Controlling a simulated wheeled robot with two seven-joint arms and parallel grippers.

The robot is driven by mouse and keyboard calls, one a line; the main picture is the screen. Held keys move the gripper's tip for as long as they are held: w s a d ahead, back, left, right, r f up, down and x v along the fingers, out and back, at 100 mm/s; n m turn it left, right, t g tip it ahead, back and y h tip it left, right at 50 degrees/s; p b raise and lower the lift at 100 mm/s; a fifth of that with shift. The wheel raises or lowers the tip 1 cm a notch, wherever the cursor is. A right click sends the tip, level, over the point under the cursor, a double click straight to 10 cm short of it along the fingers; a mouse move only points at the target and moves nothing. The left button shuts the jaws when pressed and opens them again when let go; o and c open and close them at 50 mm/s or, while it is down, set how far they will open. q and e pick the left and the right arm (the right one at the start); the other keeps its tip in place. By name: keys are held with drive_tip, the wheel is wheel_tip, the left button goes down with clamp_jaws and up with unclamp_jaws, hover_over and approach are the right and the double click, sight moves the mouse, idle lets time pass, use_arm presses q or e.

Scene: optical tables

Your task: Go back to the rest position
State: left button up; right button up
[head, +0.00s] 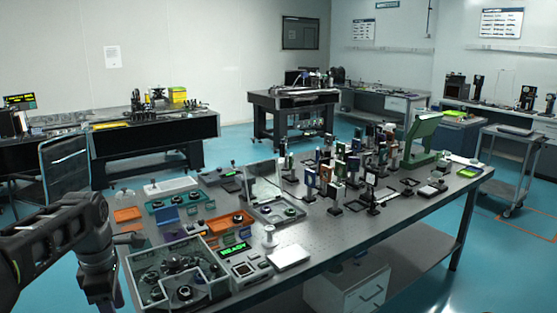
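My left arm (50,238) comes in from the left edge and bends down at the lower left, beside the near left corner of the optical table (335,230). My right arm and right gripper are not in view.
A clear-walled box with round parts (160,272) stands close to my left arm. A READY display (234,249), orange trays (128,214) and several upright optic mounts (335,185) crowd the table. A chair (64,168) stands left; a cart (510,165) stands right.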

use_arm(q)
drive_tip(key=w+d+f+m+t, duration=0.4)
drive_tip(key=w+d+f+m, duration=0.2)
drive_tip(key=w+f+m, duration=0.3)
drive_tip(key=s+d+f+m+h, duration=0.1)
drive_tip(key=d+f+m+h, duration=0.1)
drive_tip(key=d+f+m, duration=0.85)
drive_tip(key=s+d+f+g, duration=0.1)
drive_tip(key=s+d+f, duration=0.3)
drive_tip(key=s+f, duration=0.3)
drive_tip(key=s+d+f+m+g+h, duration=0.1)
drive_tip(key=s+d+f, duration=0.3)
drive_tip(key=s+f, duration=0.3)
drive_tip(key=s+d+f+g+h, duration=0.1)
drive_tip(key=s+d+f, duration=0.4)
drive_tip(key=s, duration=0.9)
wheel_tip(320, 180, down, 2)
drive_tip(key=shift+s+f+g, duration=0.15)
drive_tip(key=shift+s+g, duration=0.1)
drive_tip(key=shift+g, duration=0.15)
drive_tip(key=shift+c, duration=0.2)
